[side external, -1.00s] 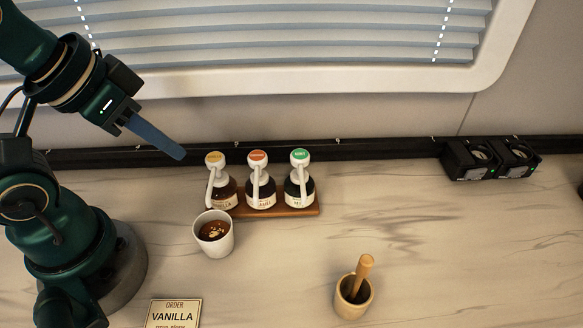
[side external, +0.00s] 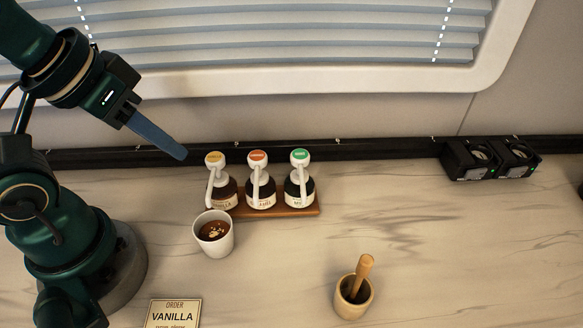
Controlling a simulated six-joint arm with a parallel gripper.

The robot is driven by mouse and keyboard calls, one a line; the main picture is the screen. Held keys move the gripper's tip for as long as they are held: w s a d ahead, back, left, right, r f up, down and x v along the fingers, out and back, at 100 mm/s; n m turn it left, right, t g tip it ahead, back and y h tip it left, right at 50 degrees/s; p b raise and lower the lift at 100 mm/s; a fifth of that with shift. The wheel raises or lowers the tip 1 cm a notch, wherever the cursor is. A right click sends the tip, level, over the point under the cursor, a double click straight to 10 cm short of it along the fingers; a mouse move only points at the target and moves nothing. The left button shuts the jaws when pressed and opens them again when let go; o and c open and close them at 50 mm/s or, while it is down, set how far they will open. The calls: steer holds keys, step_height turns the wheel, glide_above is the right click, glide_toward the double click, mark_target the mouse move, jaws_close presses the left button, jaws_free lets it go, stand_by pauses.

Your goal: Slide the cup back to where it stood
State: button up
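A white cup (side external: 214,246) with brown liquid and a pale blotch on its surface stands upright on the counter. It is just in front of the yellow-topped vanilla pump bottle (side external: 222,190), under its spout. My gripper (side external: 180,152) is raised to the upper left of the cup, apart from it and from the bottles. Its blue fingers show edge-on as one, so I cannot tell whether they are open or shut. Nothing shows held in them.
An orange-topped bottle (side external: 260,188) and a green-topped bottle (side external: 299,188) share a wooden tray (side external: 305,212) with the vanilla one. A VANILLA order sign (side external: 173,315) stands in front. A mortar with pestle (side external: 353,298) is right of centre. Black devices (side external: 490,158) sit back right. The right counter is mostly clear.

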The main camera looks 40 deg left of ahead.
steer(key=n, duration=0.1)
steer(key=g+y, duration=0.1)
steer(key=g, duration=0.5)
glide_toward(226, 237)
steer(key=shift+a+r, duration=0.15)
steer(key=shift+r, duration=0.1)
steer(key=f, duration=0.8)
steer(key=a+f, duration=0.1)
steer(key=f, duration=0.3)
steer(key=shift+s, duration=0.15)
jaws_close()
stand_by(1.1)
